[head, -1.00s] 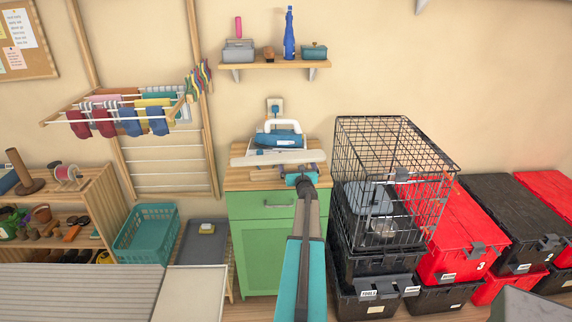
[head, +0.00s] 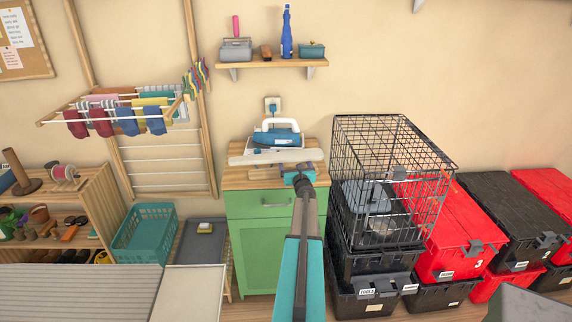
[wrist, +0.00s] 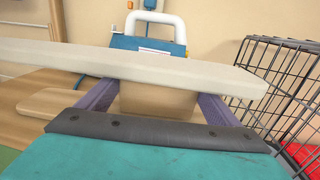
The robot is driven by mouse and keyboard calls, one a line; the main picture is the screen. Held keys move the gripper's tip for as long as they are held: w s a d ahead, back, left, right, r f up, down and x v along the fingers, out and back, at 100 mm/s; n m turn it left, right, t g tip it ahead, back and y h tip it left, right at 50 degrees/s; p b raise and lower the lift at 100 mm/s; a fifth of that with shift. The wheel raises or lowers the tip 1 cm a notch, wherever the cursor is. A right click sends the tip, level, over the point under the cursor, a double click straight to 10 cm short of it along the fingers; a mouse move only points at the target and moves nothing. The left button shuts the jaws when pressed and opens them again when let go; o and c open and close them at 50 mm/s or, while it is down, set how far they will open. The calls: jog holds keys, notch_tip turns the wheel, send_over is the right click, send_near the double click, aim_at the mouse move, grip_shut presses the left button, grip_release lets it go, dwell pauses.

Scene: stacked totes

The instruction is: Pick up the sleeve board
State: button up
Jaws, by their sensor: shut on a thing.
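The sleeve board is a long, pale cream padded board (head: 278,157) with a tapered end, lying crosswise over the wooden top of the green cabinet (head: 268,205). In the wrist view the board (wrist: 130,66) spans the picture just beyond my fingers. My gripper (head: 302,178) is at the board's near side, right of its middle. In the wrist view its two purple fingers (wrist: 157,100) stand either side of a tan block under the board, and it is shut on the sleeve board. A wooden plate (wrist: 72,104) shows below the board on the left. I cannot tell whether it rests or hangs just clear.
A black wire cage (head: 390,165) on black totes is close on the right. A wall shelf (head: 272,64) is above. A drying rack (head: 120,105) and a teal basket (head: 146,232) are left.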

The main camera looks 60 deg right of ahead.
aim_at(294, 154)
jog(key=shift+r, duration=0.15)
jog(key=shift+r+b, duration=0.5)
jog(key=shift+r, duration=0.25)
jog(key=shift+r+b, duration=0.3)
jog(key=shift+r, duration=0.6)
jog(key=w+a+r+b+v, duration=0.1)
jog(key=b+v, duration=0.3)
jog(key=v, duration=1.1)
jog(key=shift+w+a+r+b, duration=0.25)
jog(key=shift+w+a+b, duration=0.15)
jog(key=shift+a, duration=0.4)
jog(key=shift+w, duration=0.1)
